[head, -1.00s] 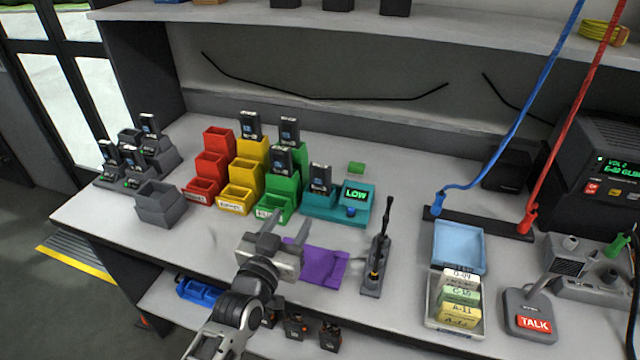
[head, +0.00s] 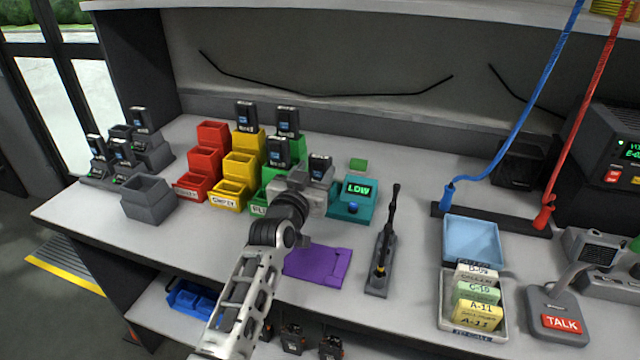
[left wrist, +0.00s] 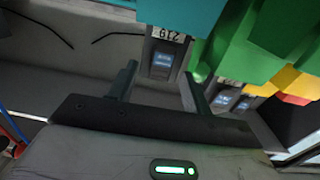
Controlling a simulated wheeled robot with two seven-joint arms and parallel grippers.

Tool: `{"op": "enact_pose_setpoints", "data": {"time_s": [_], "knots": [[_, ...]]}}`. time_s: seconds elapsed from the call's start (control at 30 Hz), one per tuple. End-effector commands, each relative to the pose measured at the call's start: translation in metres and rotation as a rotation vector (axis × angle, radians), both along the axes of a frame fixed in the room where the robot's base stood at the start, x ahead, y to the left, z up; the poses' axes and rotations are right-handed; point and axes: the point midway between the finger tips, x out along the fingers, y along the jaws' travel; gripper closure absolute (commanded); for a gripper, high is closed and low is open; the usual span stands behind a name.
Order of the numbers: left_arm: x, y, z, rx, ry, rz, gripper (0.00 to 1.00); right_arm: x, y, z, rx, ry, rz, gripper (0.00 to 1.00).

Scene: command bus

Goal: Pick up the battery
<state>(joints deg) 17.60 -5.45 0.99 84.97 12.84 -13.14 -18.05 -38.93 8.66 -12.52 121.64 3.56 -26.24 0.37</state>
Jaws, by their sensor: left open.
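A dark battery (head: 319,165) stands upright in the teal tester (head: 358,203), whose screen reads LOW. Its lower part is hidden behind my left gripper (head: 314,185) in the head view. In the left wrist view the same battery (left wrist: 164,52) shows with a number label, under the teal tester (left wrist: 180,12). My left gripper's fingers (left wrist: 158,85) are apart, one on each side of the battery's line. I cannot tell if they touch it. Other similar batteries stand in the green bin (head: 278,152) and the yellow bin (head: 246,116). My right gripper is not in view.
Red bins (head: 193,186) and grey chargers (head: 148,200) stand to the left. A handheld radio stand (head: 380,272) is right of the tester, then a card tray (head: 448,305). A shelf (head: 330,18) overhangs the back.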

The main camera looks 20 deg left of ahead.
Motion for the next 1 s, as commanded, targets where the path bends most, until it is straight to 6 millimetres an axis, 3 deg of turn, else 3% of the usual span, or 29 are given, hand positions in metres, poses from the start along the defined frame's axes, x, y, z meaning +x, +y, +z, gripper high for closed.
{"op": "enact_pose_setpoints", "data": {"time_s": [0.2, 0.4, 0.73, 1.0], "knots": [[0.001, 0.0, 0.001, 0.0, 0.001, 0.0, 0.51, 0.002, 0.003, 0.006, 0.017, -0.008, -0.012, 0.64], [0.001, 0.0, 0.001, 0.0, 0.001, 0.0, 1.0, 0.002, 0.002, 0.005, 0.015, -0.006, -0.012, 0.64], [0.001, 0.0, 0.007, -0.001, -0.003, 0.0, 1.0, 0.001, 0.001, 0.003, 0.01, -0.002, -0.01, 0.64], [0.001, 0.0, 0.056, -0.002, -0.008, 0.001, 1.0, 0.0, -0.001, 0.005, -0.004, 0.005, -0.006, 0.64]]}}
